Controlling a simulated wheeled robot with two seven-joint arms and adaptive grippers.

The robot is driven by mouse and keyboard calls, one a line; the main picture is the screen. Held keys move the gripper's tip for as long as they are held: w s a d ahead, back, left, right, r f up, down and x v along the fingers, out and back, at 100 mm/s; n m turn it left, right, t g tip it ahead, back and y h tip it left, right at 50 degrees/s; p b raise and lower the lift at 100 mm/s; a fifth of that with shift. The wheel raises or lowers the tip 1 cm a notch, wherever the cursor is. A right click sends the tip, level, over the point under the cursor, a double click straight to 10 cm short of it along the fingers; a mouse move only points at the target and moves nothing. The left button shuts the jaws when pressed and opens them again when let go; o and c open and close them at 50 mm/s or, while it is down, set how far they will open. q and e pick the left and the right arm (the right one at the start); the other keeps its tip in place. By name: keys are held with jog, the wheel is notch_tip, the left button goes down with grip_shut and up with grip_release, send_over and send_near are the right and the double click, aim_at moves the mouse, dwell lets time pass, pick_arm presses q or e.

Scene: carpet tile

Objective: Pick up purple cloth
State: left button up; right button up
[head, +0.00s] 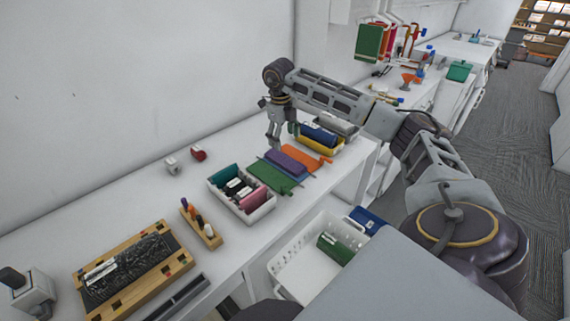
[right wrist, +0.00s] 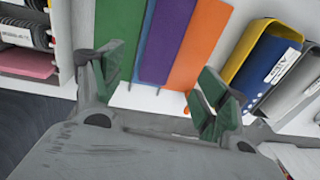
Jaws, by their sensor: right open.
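The purple cloth (head: 287,161) lies flat on the white table between a green cloth (head: 268,177) and an orange cloth (head: 307,157). In the right wrist view the purple cloth (right wrist: 167,42) is a long strip between the green (right wrist: 133,38) and orange (right wrist: 201,42) ones. My right gripper (head: 274,142) points down by the wall-side end of the cloths. In its wrist view the right gripper (right wrist: 163,88) is open and empty, its green-padded fingers spread to either side of the purple strip, apart from it. My left gripper is not in view.
A white bin (head: 243,207) with coloured items stands to the left of the cloths. A yellow bin (head: 323,146) with folders stands to the right. A wooden rack (head: 201,222) and a wood-framed board (head: 133,262) lie nearer. A white basket (head: 291,262) sits below the table edge.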

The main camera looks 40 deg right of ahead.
send_over(287, 161)
jog(key=f, duration=0.3)
jog(key=a+f, duration=0.1)
jog(key=f, duration=0.1)
jog(key=shift+f, duration=0.15)
jog(key=shift+d+f, duration=0.1)
jog(key=shift+f, duration=0.2)
jog(key=shift+d+f+p, duration=0.15)
jog(key=shift+f+p, duration=0.2)
jog(key=shift+f, duration=0.55)
notch_tip(287, 161, down, 2)
jog(key=shift+d, duration=0.15)
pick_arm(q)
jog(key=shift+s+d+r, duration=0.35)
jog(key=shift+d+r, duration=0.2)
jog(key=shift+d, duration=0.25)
pick_arm(e)
jog(key=shift+f, duration=0.7)
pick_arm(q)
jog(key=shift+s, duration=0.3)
pick_arm(e)
jog(key=c, duration=1.1)
jog(key=shift+o, duration=0.2)
